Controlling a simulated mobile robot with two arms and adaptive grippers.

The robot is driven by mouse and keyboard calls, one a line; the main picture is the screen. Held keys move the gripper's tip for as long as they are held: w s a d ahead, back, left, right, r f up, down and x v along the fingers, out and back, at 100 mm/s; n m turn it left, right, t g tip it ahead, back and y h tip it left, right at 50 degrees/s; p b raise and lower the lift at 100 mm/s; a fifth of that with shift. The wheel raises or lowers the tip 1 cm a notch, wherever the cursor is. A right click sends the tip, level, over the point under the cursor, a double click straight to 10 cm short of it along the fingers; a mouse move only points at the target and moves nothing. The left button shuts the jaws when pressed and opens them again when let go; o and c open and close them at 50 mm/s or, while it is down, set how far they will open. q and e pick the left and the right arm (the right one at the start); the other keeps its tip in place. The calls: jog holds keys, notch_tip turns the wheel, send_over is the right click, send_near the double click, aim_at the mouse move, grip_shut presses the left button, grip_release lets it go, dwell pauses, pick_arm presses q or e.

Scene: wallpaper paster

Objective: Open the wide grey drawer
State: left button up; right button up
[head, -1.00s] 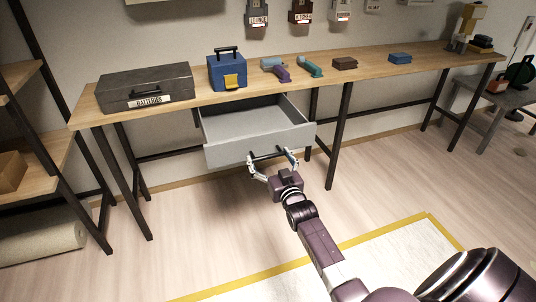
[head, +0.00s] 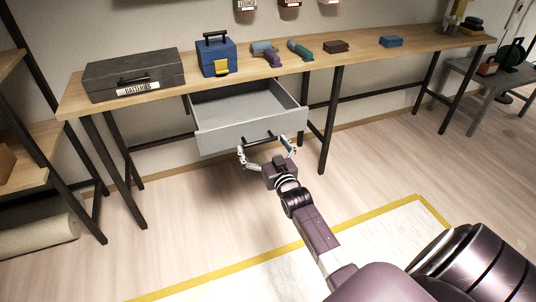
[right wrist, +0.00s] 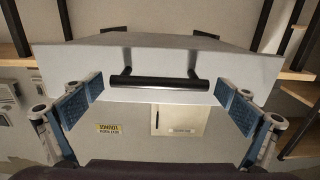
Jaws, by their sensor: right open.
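The wide grey drawer (head: 225,140) hangs under the wooden workbench and is pulled well out; its empty inside shows in the head view. It has a dark bar handle (right wrist: 158,83) across its front, which shows in the right wrist view. My right gripper (head: 267,148) is open in front of the drawer. Its blue-padded fingers (right wrist: 158,100) stand wide apart, one to each side of the handle, with visible gaps between pads and bar. My left gripper is not in view.
The workbench (head: 365,46) carries a dark batteries box (head: 130,72), a blue toolbox (head: 217,58) and several small items. Wooden shelves (head: 40,150) stand at the left. The floor before the drawer is clear, with a yellow-bordered mat (head: 330,262) in front.

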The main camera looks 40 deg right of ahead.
jog(key=v, duration=1.1)
